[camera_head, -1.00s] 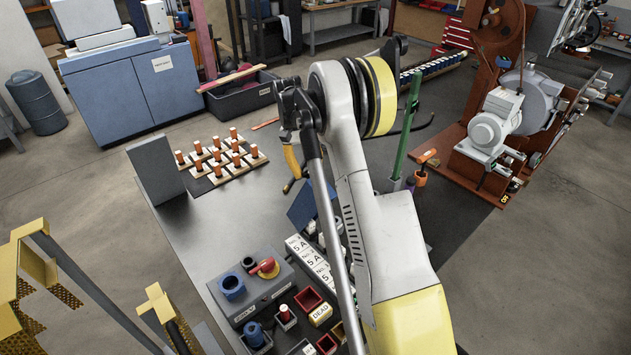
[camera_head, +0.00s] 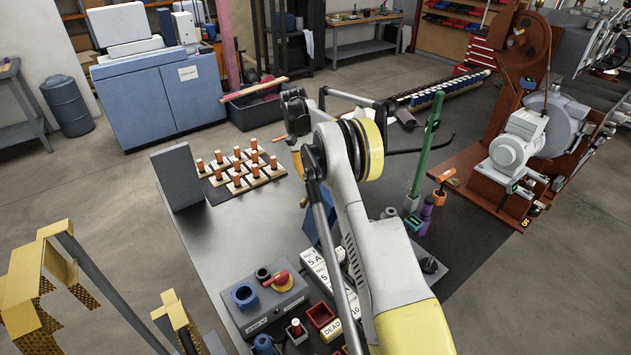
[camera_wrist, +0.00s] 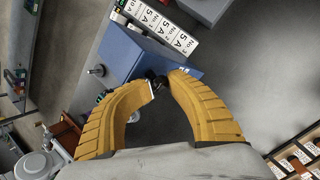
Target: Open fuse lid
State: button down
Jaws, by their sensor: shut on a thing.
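The fuse box is blue and, in the wrist view (camera_wrist: 140,48), stands just beyond my fingertips. In the head view a blue panel of it, apparently the lid (camera_head: 316,217), shows steeply tilted beside my arm, partly hidden. My gripper (camera_wrist: 161,82) has its yellow fingers closed around a small dark knob (camera_wrist: 158,85) at the blue panel's near edge. In the head view only a yellow finger of my gripper (camera_head: 299,166) shows behind my arm. The lid's hinge and the box's inside are hidden.
White fuse blocks marked 5 A (camera_head: 322,270) stand by the blue box. A grey switch box (camera_head: 262,300) with a red knob is in front. Copper-topped holders (camera_head: 240,170) and a grey upright panel (camera_head: 178,177) stand to the left. The tabletop (camera_head: 220,235) between is bare.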

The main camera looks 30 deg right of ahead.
jog(key=c, duration=1.2)
grip_release()
jog(key=v, duration=0.7)
jog(key=shift+r, duration=0.2)
jog(key=shift+w, duration=0.15)
